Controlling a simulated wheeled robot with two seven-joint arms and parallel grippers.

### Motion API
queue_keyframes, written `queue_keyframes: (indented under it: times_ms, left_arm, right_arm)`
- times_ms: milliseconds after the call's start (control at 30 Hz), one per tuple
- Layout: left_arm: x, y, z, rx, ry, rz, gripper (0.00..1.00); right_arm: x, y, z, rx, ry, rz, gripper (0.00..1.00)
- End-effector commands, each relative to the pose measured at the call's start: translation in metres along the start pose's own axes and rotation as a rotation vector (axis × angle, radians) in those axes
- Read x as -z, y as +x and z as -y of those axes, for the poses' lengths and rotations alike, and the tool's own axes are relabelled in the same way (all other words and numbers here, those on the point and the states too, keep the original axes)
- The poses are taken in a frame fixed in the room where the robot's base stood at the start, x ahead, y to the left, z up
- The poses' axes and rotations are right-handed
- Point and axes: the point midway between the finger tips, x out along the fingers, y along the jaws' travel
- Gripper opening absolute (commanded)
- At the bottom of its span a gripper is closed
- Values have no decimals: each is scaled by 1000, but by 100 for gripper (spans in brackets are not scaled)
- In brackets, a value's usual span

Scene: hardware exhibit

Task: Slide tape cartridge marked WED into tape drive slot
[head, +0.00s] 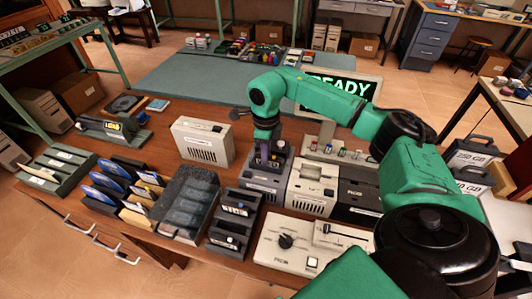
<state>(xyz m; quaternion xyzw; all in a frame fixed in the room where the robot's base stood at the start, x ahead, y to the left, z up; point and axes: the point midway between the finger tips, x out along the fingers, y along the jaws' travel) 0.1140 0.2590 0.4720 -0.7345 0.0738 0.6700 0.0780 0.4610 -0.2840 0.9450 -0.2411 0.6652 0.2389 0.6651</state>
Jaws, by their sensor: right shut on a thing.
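My right gripper (266,148) is shut on a dark cartridge (262,158), directly above a grey drive unit (263,188) near the middle of the table. The cartridge is mostly covered by the fingers, and I cannot read a WED mark on it. I cannot tell whether its lower end is inside the drive's slot. A beige drive (313,185) and a black drive (356,192) stand side by side to the right of the grey unit. A dark rack (234,219) with white-labelled parts stands in front of it. My left gripper is not in view.
A beige box (202,141) stands to the left of the drives. A control panel (310,245) lies in front, and a READY screen (340,88) stands behind. Disk holders (120,190) and a grey foam-like tray (186,202) fill the left side.

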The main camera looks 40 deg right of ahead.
Motion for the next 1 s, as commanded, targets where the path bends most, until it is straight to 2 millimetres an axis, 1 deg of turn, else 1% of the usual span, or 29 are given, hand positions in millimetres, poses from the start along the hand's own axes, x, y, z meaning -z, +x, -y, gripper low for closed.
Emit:
queue_keyframes:
  times_ms: [333, 367, 400, 433, 467, 667, 733, 1000]
  left_arm:
    - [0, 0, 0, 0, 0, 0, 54]
    - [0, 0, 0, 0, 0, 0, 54]
    - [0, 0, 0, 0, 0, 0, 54]
    - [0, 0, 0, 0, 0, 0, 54]
    - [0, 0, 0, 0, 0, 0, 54]
    - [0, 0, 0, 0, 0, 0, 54]
    - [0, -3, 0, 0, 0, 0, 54]
    - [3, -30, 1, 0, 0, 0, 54]
  right_arm:
    - [0, 0, 0, 0, 0, 1, 0]
    - [0, 0, 0, 0, 0, 1, 23]
    - [0, 0, 0, 0, 0, 1, 38]
    - [0, 0, 0, 0, 0, 1, 50]
    - [0, 0, 0, 0, 0, 1, 54]
    - [0, 0, 0, -1, -1, 0, 54]
    - [0, -3, 0, -1, -1, 0, 54]
    - [-1, -39, 0, 0, 0, 3, 54]
